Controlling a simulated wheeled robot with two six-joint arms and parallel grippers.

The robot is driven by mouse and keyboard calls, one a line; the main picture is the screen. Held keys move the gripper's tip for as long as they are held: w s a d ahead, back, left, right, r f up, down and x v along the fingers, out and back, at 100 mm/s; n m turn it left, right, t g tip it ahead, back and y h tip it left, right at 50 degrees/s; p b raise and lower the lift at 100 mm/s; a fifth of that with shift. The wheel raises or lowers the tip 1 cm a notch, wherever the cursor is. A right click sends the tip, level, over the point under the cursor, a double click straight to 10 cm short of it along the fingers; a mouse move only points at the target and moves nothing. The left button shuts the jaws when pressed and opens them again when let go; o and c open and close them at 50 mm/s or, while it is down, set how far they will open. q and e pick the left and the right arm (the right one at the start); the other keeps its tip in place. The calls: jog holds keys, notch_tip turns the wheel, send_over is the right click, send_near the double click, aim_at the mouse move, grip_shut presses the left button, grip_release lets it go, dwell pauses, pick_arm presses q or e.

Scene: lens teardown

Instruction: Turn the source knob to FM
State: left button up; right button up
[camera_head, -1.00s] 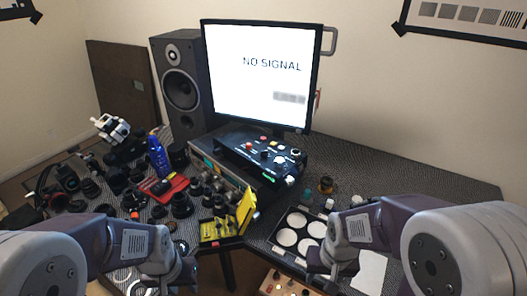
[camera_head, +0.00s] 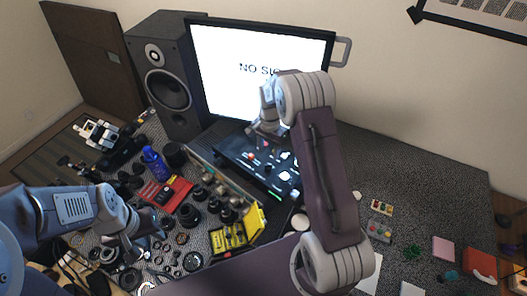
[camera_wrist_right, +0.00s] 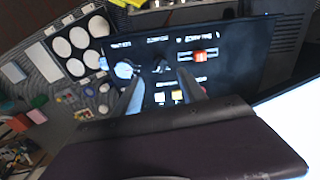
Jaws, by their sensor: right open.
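A black control box (camera_head: 240,160) with knobs and buttons stands in front of the monitor. In the right wrist view its panel (camera_wrist_right: 225,75) shows a pale round knob (camera_wrist_right: 125,69), a dark knob (camera_wrist_right: 160,65), a red control (camera_wrist_right: 200,57) and small yellow buttons. The panel's lettering is too blurred to read, so I cannot tell which knob is the source knob. My right gripper (camera_wrist_right: 161,76) is open and empty over the panel, its fingers either side of the dark knob's area; contact cannot be told. My left gripper (camera_head: 137,245) hangs over the dark parts at the left.
The monitor (camera_head: 225,60) stands close behind the box, with a speaker (camera_head: 165,80) to its left. A yellow case (camera_head: 230,238), a red tray (camera_head: 170,192) and several lens parts crowd the left. My right arm covers part of the box and table.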

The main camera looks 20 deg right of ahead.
aim_at(268, 165)
jog(key=f, duration=0.1)
jog(key=f+p, duration=0.1)
jog(key=f, duration=0.1)
jog(key=f+p, duration=0.1)
jog(key=f, duration=0.1)
jog(key=shift+w+f, duration=0.2)
jog(key=shift+w, duration=0.1)
notch_tip(268, 165, down, 3)
jog(key=shift+s+r+p, duration=0.15)
jog(key=shift+p, duration=0.45)
jog(key=shift+s+f, duration=0.25)
jog(key=shift+f, duration=0.15)
jog(key=shift+w+f, duration=0.15)
jog(key=shift+w, duration=0.1)
jog(key=c, duration=0.8)
pick_arm(q)
notch_tip(268, 165, up, 3)
jog(key=shift+w+r, duration=0.1)
jog(key=shift+r, duration=0.05)
pick_arm(e)
grip_shut()
